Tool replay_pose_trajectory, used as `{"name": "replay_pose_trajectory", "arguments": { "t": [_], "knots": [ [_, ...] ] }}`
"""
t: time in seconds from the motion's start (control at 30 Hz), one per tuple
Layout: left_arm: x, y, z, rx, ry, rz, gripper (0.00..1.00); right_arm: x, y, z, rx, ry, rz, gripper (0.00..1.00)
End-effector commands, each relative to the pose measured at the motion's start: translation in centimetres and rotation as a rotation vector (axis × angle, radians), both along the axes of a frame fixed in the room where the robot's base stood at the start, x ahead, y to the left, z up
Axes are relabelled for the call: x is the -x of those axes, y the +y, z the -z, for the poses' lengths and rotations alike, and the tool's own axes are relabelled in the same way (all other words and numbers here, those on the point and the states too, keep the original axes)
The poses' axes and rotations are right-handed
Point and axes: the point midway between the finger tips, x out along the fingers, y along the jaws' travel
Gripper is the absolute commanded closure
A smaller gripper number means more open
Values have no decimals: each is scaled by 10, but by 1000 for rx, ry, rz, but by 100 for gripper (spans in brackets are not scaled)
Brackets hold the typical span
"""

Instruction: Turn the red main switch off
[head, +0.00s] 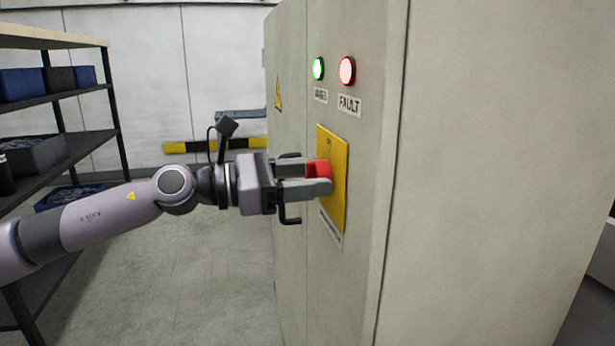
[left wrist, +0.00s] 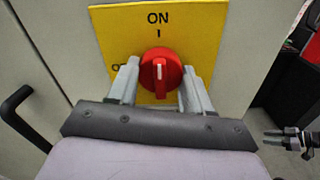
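The red main switch (head: 321,169) is a round knob on a yellow plate (head: 338,200) on the cabinet front. In the left wrist view the red knob (left wrist: 161,72) has its white mark upright, in line with the ON label on the yellow plate (left wrist: 205,25). My left gripper (head: 312,177) is at the knob, with one finger on each side of it. In the left wrist view the fingers (left wrist: 160,80) stand apart around the knob, and I see no clear grip. What looks like my right gripper (left wrist: 275,138) shows small at the right edge there.
A green lamp (head: 318,69) and a lit red FAULT lamp (head: 347,71) sit above the plate. A black door handle (head: 291,219) juts out just below the left gripper. A shelf rack (head: 70,145) stands at the left. The floor between is clear.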

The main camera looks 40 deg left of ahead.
Motion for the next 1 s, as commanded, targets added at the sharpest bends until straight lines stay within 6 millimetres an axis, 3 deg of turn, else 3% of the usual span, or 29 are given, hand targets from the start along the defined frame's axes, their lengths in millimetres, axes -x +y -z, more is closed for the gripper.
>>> {"name": "replay_pose_trajectory", "arguments": {
  "t": [0.47, 1.0],
  "knots": [
    [0, 0, -1, 100, 88, 1, 81, -1, 1, -7, 2, -8, -6, 57],
    [1, -1, -2, 474, 407, 0, 81, -1, -5, -18, 16, -15, -2, 57]
  ]
}}
